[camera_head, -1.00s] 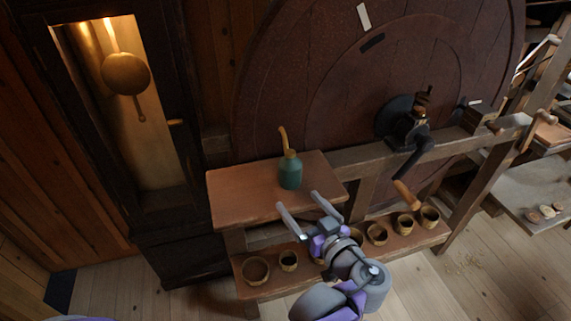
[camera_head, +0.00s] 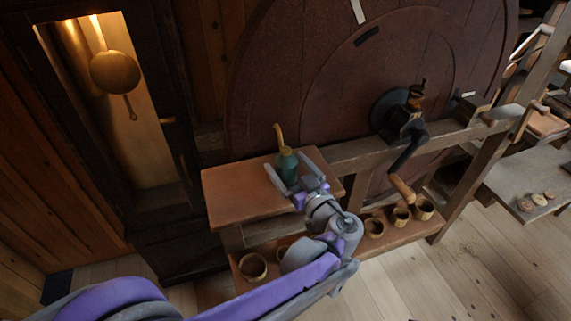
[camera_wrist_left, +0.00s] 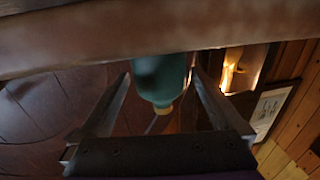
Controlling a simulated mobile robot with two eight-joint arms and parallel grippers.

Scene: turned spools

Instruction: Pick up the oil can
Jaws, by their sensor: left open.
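The oil can (camera_head: 287,167) is a green bottle shape with a tan spout. It stands upright on a small reddish-brown wooden tabletop (camera_head: 232,196). My left gripper (camera_head: 285,160) is open, with its two fingers reaching on either side of the can in the head view. In the left wrist view, which looks upside down, the can (camera_wrist_left: 160,78) shows between the open fingers. Whether the fingers touch it cannot be told. My right gripper is not in view.
A large dark wooden wheel (camera_head: 300,80) with a crank (camera_head: 403,188) stands right behind the tabletop. Several small cups, one at the left (camera_head: 253,266), sit on a lower shelf. A tall clock case (camera_head: 165,215) stands at the left.

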